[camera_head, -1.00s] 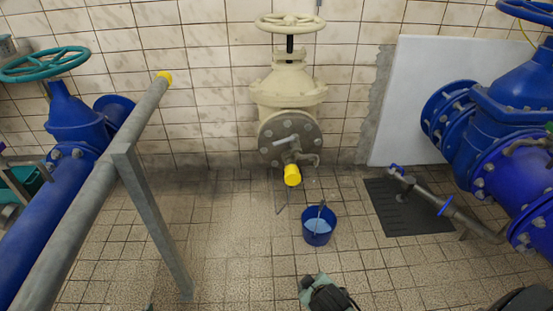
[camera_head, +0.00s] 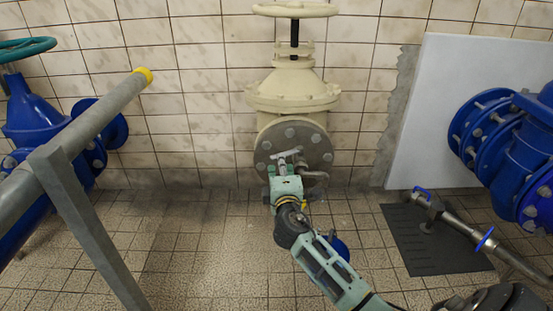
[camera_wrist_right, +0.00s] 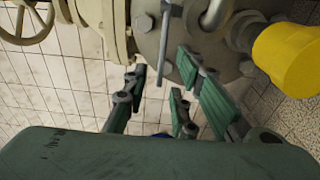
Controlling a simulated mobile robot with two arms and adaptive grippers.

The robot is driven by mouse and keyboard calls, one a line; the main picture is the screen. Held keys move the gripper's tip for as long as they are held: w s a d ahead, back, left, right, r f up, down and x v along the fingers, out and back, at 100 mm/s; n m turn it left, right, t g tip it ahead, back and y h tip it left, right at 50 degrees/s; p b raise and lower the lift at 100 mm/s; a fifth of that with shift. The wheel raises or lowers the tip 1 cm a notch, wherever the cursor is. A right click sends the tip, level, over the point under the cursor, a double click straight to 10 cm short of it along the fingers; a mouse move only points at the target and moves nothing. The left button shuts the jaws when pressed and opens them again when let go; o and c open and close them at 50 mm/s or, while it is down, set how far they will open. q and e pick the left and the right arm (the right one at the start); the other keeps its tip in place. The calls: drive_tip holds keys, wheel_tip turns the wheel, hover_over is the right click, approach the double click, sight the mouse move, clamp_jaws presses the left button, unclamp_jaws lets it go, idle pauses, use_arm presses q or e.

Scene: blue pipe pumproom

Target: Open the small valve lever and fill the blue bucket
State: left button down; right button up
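The small valve lever (camera_head: 288,154) is a pale grey bar on the round flange (camera_head: 313,143) of the cream valve. In the right wrist view the lever (camera_wrist_right: 165,46) hangs in front of the flange. My right gripper (camera_head: 284,168) is just in front of and below the lever. In the wrist view its green-padded fingers (camera_wrist_right: 163,80) are spread, with the lever's lower end near the gap between them; I cannot tell whether they touch. The blue bucket (camera_head: 342,247) stands on the floor, mostly hidden behind my right arm. My left gripper is out of view.
A yellow cap (camera_wrist_right: 288,55) sits right of the fingers in the wrist view. A bent metal pipe (camera_head: 318,176) is beside the lever. A grey railing (camera_head: 75,205) stands left, blue pipework (camera_head: 505,140) right. A dark mat (camera_head: 425,250) lies on the floor.

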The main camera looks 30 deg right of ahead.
sight(288, 153)
drive_tip(key=b+x, duration=0.1)
drive_tip(key=x, duration=0.4)
drive_tip(key=shift+w+d+f+b, duration=0.1)
drive_tip(key=shift+w+b, duration=0.1)
drive_tip(key=shift+b, duration=0.1)
clamp_jaws()
idle(0.3)
